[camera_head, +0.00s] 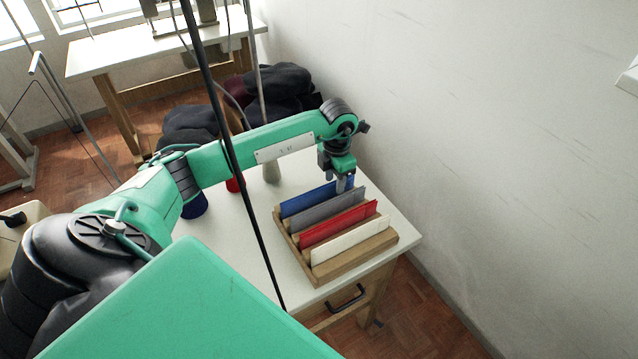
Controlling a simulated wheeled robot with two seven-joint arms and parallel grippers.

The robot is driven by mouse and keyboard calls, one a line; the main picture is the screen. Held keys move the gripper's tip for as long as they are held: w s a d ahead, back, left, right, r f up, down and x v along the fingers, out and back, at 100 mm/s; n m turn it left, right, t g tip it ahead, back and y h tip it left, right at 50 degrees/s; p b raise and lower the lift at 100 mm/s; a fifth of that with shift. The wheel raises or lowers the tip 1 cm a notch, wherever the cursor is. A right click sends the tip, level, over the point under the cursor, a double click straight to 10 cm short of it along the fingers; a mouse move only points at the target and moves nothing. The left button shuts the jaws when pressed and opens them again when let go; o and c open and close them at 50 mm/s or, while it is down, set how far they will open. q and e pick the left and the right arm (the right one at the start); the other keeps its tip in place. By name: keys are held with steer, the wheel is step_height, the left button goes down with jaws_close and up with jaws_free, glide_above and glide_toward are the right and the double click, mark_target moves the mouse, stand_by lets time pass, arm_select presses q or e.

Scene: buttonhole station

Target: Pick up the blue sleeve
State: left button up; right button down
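The blue sleeve (308,201) stands upright in the rearmost slot of a wooden rack (352,266) on the white table. My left gripper (344,185) points down at the right end of the blue sleeve, with its fingers at the sleeve's top edge. The fingers are small here and overlap the sleeve, so I cannot tell whether they are closed on it. My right gripper is not in view.
A grey sleeve (328,211), a red sleeve (337,224) and a cream sleeve (345,241) stand in front of the blue one. Blue, red and pale cones stand behind my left arm. A wall rises to the right of the table (232,247).

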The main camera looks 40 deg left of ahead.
arm_select(q)
step_height(320, 180, down, 2)
steer(key=shift+f, duration=0.1)
jaws_close()
stand_by(0.4)
